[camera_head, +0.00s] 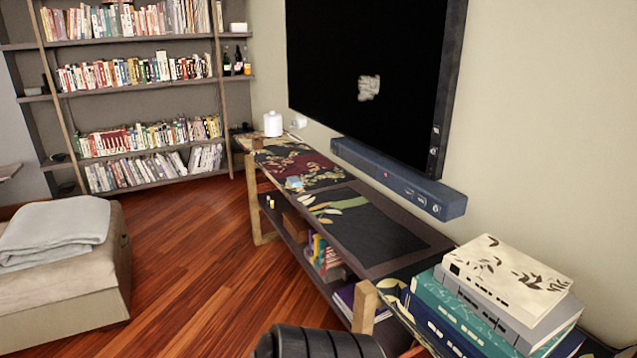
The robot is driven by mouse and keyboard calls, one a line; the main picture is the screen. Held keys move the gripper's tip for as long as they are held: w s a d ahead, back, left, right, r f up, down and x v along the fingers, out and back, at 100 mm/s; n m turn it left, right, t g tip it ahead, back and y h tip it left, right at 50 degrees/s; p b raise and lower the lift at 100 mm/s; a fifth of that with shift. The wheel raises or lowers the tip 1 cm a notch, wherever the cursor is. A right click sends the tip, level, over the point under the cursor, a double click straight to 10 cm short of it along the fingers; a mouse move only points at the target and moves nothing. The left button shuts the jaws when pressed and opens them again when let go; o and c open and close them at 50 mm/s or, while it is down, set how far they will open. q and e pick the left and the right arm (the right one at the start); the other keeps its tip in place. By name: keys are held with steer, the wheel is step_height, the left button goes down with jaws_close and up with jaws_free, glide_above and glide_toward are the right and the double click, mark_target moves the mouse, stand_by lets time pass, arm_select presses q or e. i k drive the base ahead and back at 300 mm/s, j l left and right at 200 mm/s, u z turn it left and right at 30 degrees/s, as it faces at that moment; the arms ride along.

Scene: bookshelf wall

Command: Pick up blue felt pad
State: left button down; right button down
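A small light-blue item (294,183), which looks like the blue felt pad, lies on the top of the long low console (400,262) under the television. It is near the front edge, around the middle of the console's length. It is too small to make out its exact shape or texture. A black rounded part of my own body shows at the bottom edge of the head view, far in front of the pad. Neither gripper's fingers are in view.
A stack of books (500,290) stands on the console's near end. A soundbar (400,180) runs along the wall below the television (370,70). A white canister (273,124) stands at the far end. The wooden floor (190,260) between ottoman (70,285) and console is clear.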

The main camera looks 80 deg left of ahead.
mark_target(293, 182)
steer(key=u, duration=2.9)
steer(key=i+j+z, duration=0.15)
steer(key=i, duration=0.35)
steer(key=i+j+z, duration=0.15)
steer(key=i, duration=0.35)
steer(key=i+j+z, duration=0.1)
steer(key=i+j, duration=0.2)
steer(key=i, duration=0.2)
steer(key=i+j+z, duration=0.15)
steer(key=i+j, duration=0.15)
steer(key=i, duration=0.15)
